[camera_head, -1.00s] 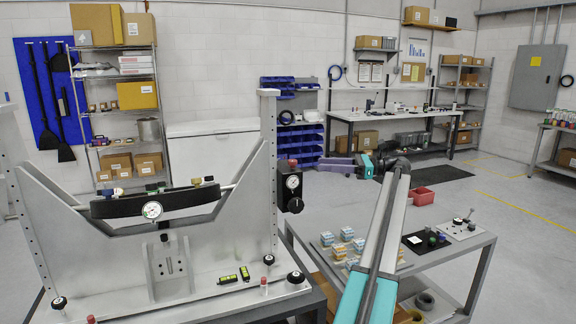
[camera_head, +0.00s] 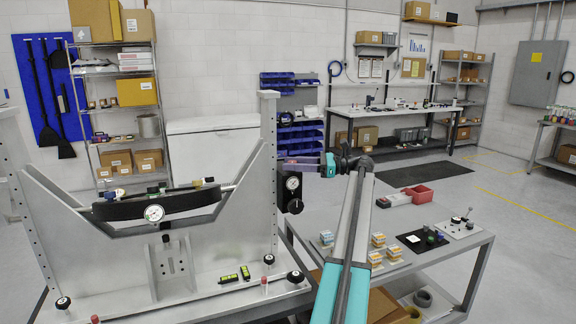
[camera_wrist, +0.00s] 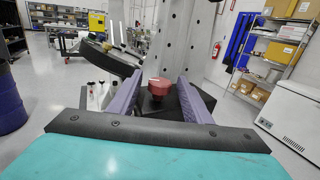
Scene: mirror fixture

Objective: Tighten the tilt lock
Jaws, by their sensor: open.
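A black block with a round dial (camera_head: 292,184) and a black knob (camera_head: 295,206) is mounted on the right upright of the grey fixture (camera_head: 268,140). A red knob (camera_wrist: 159,86) on a black base shows in the wrist view, between my purple fingers. No label shows which knob is the tilt lock. My gripper (camera_wrist: 159,78) is open, with one finger on each side of the red knob; contact cannot be told.
A dark curved cradle with a dial (camera_head: 154,213) spans the fixture. Green-black levels (camera_head: 235,276) and small knobs stand on its base. Floor behind the cart is free.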

